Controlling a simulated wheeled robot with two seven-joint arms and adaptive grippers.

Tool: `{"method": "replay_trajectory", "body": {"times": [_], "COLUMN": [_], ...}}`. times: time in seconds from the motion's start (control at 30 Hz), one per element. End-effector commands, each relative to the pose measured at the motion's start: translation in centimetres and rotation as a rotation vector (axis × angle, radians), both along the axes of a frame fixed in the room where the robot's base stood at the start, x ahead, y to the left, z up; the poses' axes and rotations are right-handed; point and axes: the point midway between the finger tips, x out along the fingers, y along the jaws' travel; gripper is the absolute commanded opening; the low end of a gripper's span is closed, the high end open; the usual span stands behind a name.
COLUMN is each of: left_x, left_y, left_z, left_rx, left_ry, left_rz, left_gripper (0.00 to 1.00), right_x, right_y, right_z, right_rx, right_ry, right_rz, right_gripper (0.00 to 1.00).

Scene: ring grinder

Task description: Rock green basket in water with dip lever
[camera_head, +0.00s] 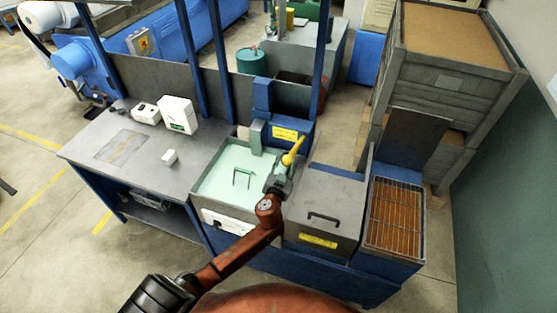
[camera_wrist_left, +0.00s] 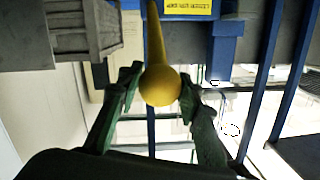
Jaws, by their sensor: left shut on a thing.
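The dip lever (camera_head: 290,157) is a yellow rod with a round knob at its end. It points up and to the right beside the blue lever housing. My left gripper (camera_head: 281,171) is shut on the lever's knob end. In the left wrist view the yellow knob (camera_wrist_left: 160,86) sits between the two dark green fingers. The tank (camera_head: 223,207) holds pale green water. A dark green basket handle (camera_head: 242,177) shows above the water; the basket's body is hard to make out. My right gripper is out of view.
A grey lidded box (camera_head: 318,205) with a black handle stands right of the tank. A wire rack over a brown tray (camera_head: 395,215) is further right. White boxes (camera_head: 177,114) sit on the left bench. Blue posts rise behind.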

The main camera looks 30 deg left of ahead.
Motion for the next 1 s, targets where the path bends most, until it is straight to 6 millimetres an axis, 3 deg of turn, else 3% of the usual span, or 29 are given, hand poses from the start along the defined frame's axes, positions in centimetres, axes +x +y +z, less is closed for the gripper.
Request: {"method": "replay_trajectory", "body": {"times": [0.03,0.3,0.73,0.77,1.0], "left_x": [0.7,3.9,4.6,4.6,4.5], "left_y": [-0.2,0.0,0.1,0.1,0.1], "left_z": [2.1,6.9,7.7,7.7,7.4], "left_rx": [0.001,0.001,0.004,0.004,0.003], "left_ry": [-0.004,-0.002,-0.005,-0.006,0.0], "left_rz": [-0.002,-0.008,-0.01,-0.011,-0.011], "left_gripper": [0.0,0.0,0.0,0.35,0.51], "right_x": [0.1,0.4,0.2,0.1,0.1], "right_y": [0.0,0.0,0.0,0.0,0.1], "right_z": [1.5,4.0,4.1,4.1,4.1], "right_rx": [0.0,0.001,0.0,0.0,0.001], "right_ry": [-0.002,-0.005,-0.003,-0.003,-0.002], "right_rz": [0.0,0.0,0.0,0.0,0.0], "right_gripper": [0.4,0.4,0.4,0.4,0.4]}}
